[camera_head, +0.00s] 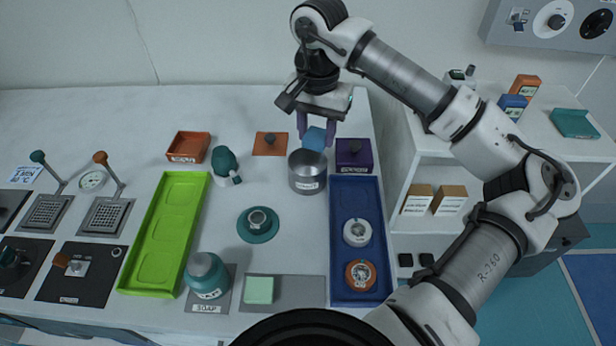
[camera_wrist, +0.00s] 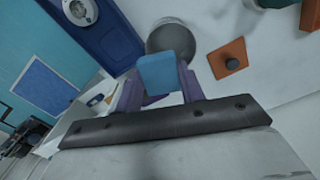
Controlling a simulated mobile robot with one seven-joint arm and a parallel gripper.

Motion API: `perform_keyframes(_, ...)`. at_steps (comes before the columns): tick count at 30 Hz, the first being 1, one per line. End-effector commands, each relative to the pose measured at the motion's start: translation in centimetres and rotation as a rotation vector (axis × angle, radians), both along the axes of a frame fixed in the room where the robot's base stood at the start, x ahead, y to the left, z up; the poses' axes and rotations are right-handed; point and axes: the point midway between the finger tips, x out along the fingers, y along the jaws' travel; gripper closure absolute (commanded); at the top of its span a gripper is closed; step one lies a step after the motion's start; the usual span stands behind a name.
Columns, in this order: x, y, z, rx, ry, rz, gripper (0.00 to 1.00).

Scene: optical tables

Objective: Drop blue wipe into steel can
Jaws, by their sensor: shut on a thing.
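The blue wipe (camera_head: 315,138) is held between the purple fingers of my gripper (camera_head: 316,127), which is shut on it. The wipe (camera_wrist: 167,72) also shows in the wrist view between the fingers (camera_wrist: 162,92). The steel can (camera_head: 307,178) stands upright on the table, open at the top. In the head view the wipe overlaps the back of the can's rim. In the wrist view the can (camera_wrist: 172,36) shows just beyond the wipe, partly hidden by it. The wipe appears to be above the can; the exact height gap is hard to tell.
A purple box (camera_head: 353,160) stands right of the can, and a blue tray (camera_head: 357,210) lies in front of it. An orange plate with a knob (camera_head: 270,144) lies to the left. A teal bottle (camera_head: 225,166) and a cup on a teal saucer (camera_head: 258,226) stand nearby.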

Motion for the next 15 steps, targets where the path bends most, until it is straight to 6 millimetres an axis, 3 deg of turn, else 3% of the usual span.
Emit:
perform_keyframes(3, -0.01, 0.01, -0.86, 0.001, 0.0, 0.0, 0.8)
perform_keyframes(11, 0.0, 0.01, -0.88, 0.0, -0.001, 0.0, 0.8)
perform_keyframes(12, 0.0, 0.01, -0.88, 0.0, -0.001, 0.0, 0.56)
perform_keyframes(15, 0.0, 0.01, -0.88, 0.0, -0.001, 0.0, 0.43)
